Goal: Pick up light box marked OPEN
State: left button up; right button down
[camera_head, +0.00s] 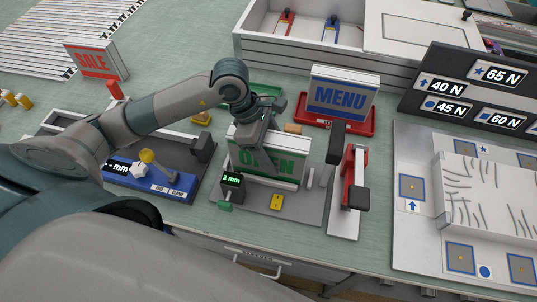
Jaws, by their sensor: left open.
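The light box marked OPEN (289,166) stands upright near the middle of the bench, white with green lettering and green bands. My left arm comes in from the left and crosses in front of its upper left part. My left gripper (266,140) is open, pointing down at the sign's face and hiding part of the lettering. I cannot tell whether it touches the box. My right gripper is not in view.
A blue MENU light box (342,97) stands in a red tray behind. A red SALE box (95,62) is at the far left. A red-and-black clamp (356,180) stands just right of the OPEN box.

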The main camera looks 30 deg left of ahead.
aim_at(279, 139)
pick_arm(q)
grip_shut()
jog(key=shift+r, duration=0.1)
jog(key=shift+r+p, duration=0.35)
jog(key=shift+p, duration=0.4)
jog(key=shift+w+r+b, duration=0.1)
jog(key=shift+r+b, duration=0.05)
jog(key=shift+b, duration=0.25)
notch_tip(279, 139, up, 7)
jog(key=shift+r+b, duration=0.15)
jog(key=shift+b, duration=1.05)
jog(key=shift+r, duration=1.05)
